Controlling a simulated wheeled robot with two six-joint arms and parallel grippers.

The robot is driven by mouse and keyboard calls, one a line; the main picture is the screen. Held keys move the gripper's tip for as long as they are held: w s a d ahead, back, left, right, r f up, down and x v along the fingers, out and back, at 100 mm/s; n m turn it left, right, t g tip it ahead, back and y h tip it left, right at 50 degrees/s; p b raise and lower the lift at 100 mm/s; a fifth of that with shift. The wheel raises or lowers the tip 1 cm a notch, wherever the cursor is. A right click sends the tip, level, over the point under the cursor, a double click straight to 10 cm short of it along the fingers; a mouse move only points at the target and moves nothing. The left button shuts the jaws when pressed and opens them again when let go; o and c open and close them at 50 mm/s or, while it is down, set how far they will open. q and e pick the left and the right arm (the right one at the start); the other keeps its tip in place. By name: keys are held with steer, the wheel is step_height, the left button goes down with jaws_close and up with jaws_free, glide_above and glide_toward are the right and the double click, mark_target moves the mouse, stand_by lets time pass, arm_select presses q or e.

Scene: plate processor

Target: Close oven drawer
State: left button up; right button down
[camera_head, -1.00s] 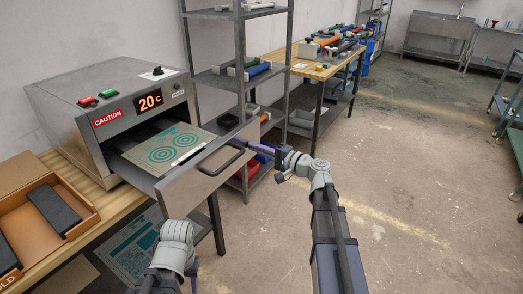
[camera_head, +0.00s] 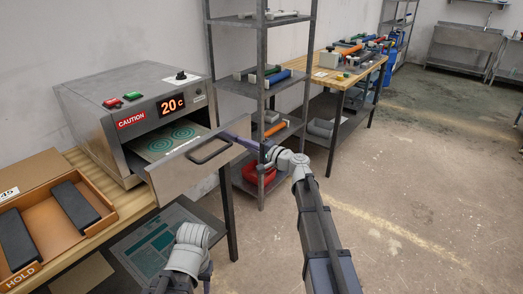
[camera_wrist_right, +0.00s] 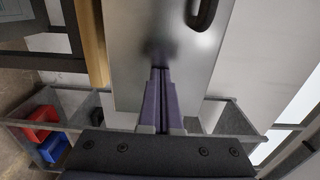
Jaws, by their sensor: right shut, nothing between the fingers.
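The oven (camera_head: 136,114) is a grey metal box with a 20 c display, on a wooden-topped table. Its drawer front (camera_head: 193,166) stands partly out, with a dark handle (camera_head: 209,151). A green-patterned plate (camera_head: 174,140) lies in the drawer behind the front. My right gripper (camera_head: 242,138) is shut and empty at the right end of the drawer front. In the right wrist view its purple fingers (camera_wrist_right: 160,72) are together, tips at the metal front, beside the handle (camera_wrist_right: 203,14); touch is likely but not certain. My left arm shows at the bottom, its gripper not visible.
A brown tray (camera_head: 108,224) with two dark blocks lies on the table left of the oven. A metal shelf rack (camera_head: 260,100) stands just behind my right gripper. Open floor lies to the right.

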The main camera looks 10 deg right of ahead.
steer(key=x, duration=1.7)
steer(key=shift+w+a, duration=0.1)
steer(key=shift+w, duration=0.05)
steer(key=shift+w+a+r, duration=0.1)
steer(key=shift+w, duration=0.1)
arm_select(q)
steer(key=shift+d, duration=0.1)
arm_select(e)
steer(key=shift+w, duration=0.15)
steer(key=shift+s, duration=0.3)
arm_select(q)
steer(key=shift+s+d, duration=0.1)
steer(key=shift+d, duration=0.5)
arm_select(e)
steer(key=v, duration=1.4)
steer(key=shift+s, duration=0.1)
